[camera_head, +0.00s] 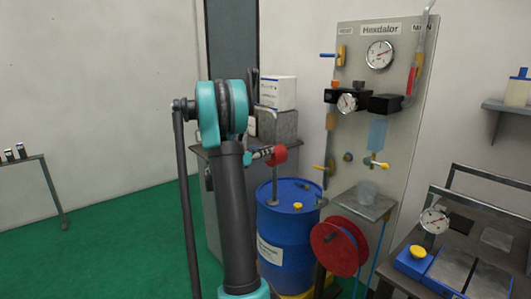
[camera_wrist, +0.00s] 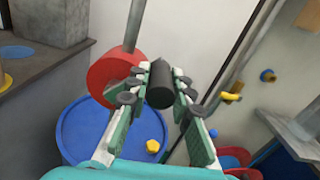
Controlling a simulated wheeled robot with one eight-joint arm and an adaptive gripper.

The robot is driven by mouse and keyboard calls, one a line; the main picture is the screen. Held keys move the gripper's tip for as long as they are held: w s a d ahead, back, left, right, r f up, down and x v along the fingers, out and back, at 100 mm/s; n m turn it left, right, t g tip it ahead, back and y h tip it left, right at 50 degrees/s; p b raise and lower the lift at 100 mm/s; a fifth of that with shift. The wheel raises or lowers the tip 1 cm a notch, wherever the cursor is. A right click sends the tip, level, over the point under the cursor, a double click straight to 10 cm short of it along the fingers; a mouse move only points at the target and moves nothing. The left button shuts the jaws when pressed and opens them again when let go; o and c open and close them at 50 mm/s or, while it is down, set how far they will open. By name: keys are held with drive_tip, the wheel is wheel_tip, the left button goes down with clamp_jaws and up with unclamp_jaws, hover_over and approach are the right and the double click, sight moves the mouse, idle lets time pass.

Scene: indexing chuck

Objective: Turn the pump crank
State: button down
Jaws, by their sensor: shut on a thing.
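The pump is a red round housing (camera_head: 278,155) above the blue drum (camera_head: 288,225), with a grey pipe running down into the drum top. In the wrist view the red housing (camera_wrist: 110,78) lies just left of my fingertips. The crank's black cylindrical handle (camera_wrist: 160,85) stands between my fingers. My gripper (camera_wrist: 160,80) is shut on this handle, one finger on each side. In the head view my gripper (camera_head: 262,153) is small and beside the red housing; the handle cannot be made out there. The crank's arm is mostly hidden.
A grey panel (camera_head: 350,150) with gauges and valves stands right of the drum. A red hose reel (camera_head: 335,246) is in front of it. A grey cabinet (camera_head: 226,205) with boxes stands behind. A bench (camera_head: 440,270) is at right. Green floor (camera_head: 110,255) is open at left.

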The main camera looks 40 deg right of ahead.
drive_tip(key=w+n, duration=0.9)
drive_tip(key=n, duration=0.5)
drive_tip(key=shift+w+a+r, duration=0.35)
drive_tip(key=shift+a+r, duration=0.05)
idle(0.4)
drive_tip(key=c, duration=1.3)
unclamp_jaws()
drive_tip(key=shift+a, duration=0.1)
drive_tip(key=a, duration=0.8)
drive_tip(key=s+a, duration=0.1)
drive_tip(key=a, duration=0.2)
drive_tip(key=shift+a, duration=0.4)
